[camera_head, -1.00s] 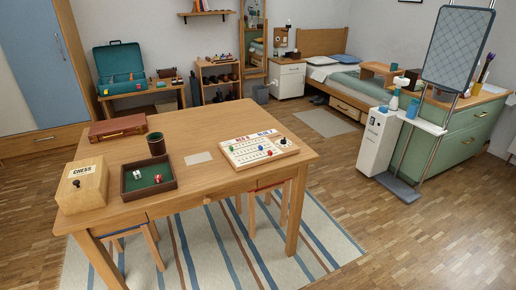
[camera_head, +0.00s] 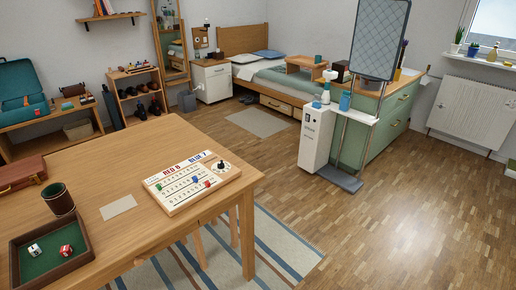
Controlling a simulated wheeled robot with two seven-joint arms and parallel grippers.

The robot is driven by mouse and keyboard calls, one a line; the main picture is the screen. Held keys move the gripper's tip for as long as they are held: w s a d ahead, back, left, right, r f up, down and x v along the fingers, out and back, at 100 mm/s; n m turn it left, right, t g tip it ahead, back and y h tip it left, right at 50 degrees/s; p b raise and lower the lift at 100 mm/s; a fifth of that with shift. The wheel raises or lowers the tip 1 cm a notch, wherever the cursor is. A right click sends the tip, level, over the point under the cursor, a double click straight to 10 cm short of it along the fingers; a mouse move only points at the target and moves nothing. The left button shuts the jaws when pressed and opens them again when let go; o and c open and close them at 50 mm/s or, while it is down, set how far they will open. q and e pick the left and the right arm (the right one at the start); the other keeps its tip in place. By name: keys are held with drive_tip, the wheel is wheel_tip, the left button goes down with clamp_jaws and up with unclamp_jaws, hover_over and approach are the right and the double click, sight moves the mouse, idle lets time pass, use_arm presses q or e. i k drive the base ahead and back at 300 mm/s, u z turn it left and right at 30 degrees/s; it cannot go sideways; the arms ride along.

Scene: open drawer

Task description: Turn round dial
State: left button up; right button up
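A round white dial with a dark centre knob (camera_head: 221,167) sits at the right end of a cream score board (camera_head: 188,184). The board lies on the wooden table (camera_head: 150,140) near its right edge, with red and blue pegs and the words RED and BLUE along its top. It is too small to tell where the dial points. Neither of my grippers shows in the head view.
A dice tray (camera_head: 75,262), a dice cup (camera_head: 57,198) and a brown case (camera_head: 20,172) stand on the table's left part. A white unit (camera_head: 317,137) stands beside a green cabinet (camera_head: 390,120). The wooden floor (camera_head: 410,210) right of the table is clear.

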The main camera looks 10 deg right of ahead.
sight(220, 166)
drive_tip(key=z, duration=0.05)
drive_tip(key=i, duration=0.85)
drive_tip(key=u, duration=0.35)
